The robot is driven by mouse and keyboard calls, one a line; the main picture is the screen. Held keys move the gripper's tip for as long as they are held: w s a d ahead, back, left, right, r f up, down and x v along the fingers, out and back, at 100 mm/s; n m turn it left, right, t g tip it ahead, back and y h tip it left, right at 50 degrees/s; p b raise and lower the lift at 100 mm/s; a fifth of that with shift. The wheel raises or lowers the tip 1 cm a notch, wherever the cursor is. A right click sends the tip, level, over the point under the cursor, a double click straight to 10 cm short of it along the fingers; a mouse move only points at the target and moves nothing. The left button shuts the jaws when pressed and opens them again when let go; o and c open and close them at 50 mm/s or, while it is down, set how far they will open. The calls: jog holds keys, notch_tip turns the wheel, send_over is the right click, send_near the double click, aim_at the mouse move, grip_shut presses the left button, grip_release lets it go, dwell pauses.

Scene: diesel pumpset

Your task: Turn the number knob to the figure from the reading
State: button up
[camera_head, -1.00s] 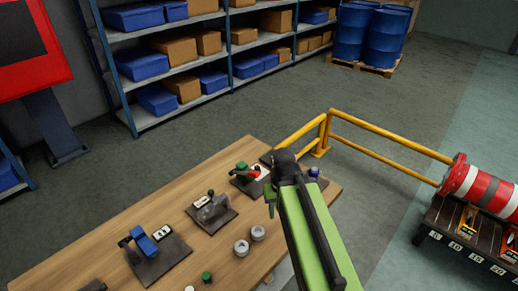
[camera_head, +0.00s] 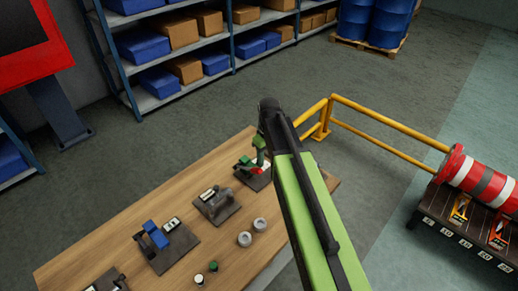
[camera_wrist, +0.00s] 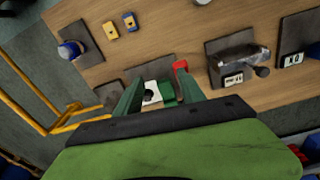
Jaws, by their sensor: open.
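My gripper (camera_head: 262,158) is open over the far end of the wooden table, above a dark-based station with green and red parts (camera_head: 246,166). In the wrist view its green fingers (camera_wrist: 160,80) stand apart, with a white plate with a black dot and a green part (camera_wrist: 158,93) seen between them. A red part (camera_wrist: 180,66) shows by the right fingertip. I cannot tell whether the fingers touch anything. A blue round knob on a dark plate (camera_wrist: 70,49) is at the wrist view's upper left. I cannot tell which part is the number knob.
A grey-handled station (camera_head: 218,203) and a blue-levered station (camera_head: 157,237) stand along the table (camera_head: 120,210). Two pale round pieces (camera_head: 252,232) lie near its right edge. Yellow rails (camera_head: 385,132) stand beyond.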

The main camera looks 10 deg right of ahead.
jog(key=w+n+p, duration=0.1)
jog(key=w+n, duration=0.8)
jog(key=w, duration=0.7)
jog(key=f+b, duration=1.6)
jog(key=b, duration=0.1)
jog(key=shift+s+a+f, duration=0.1)
jog(key=shift+s+f, duration=0.15)
jog(key=shift+f, duration=0.1)
jog(key=shift+r, duration=0.1)
grip_shut()
jog(key=shift+a, duration=0.2)
jog(key=shift+d, duration=0.1)
